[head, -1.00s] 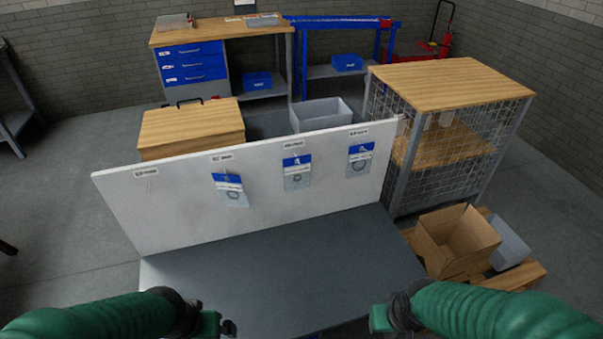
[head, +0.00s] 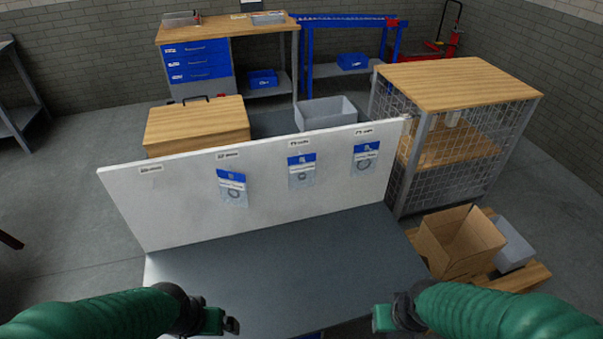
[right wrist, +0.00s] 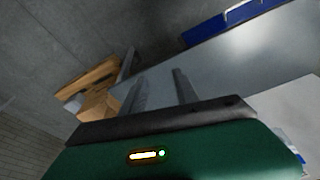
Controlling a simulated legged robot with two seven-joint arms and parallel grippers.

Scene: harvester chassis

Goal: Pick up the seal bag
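Three clear seal bags with blue headers hang on the front of a white upright board: a left bag (head: 232,189), a middle bag (head: 301,172) and a right bag (head: 366,158). Each seems to hold a dark ring. The leftmost label on the board has no bag under it. My left gripper (head: 232,325) is at the bottom of the head view, well short of the board; its finger opening does not show clearly. My right gripper (head: 380,318) is also low and away from the bags. In the right wrist view its two fingers (right wrist: 160,92) stand apart with nothing between them.
The grey tabletop (head: 285,265) before the white board (head: 180,215) is bare. A cardboard box (head: 458,245) and a grey bin (head: 512,245) sit at the right. A mesh-sided shelf unit (head: 450,85) stands behind them. A grey tote (head: 325,115) is behind the board.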

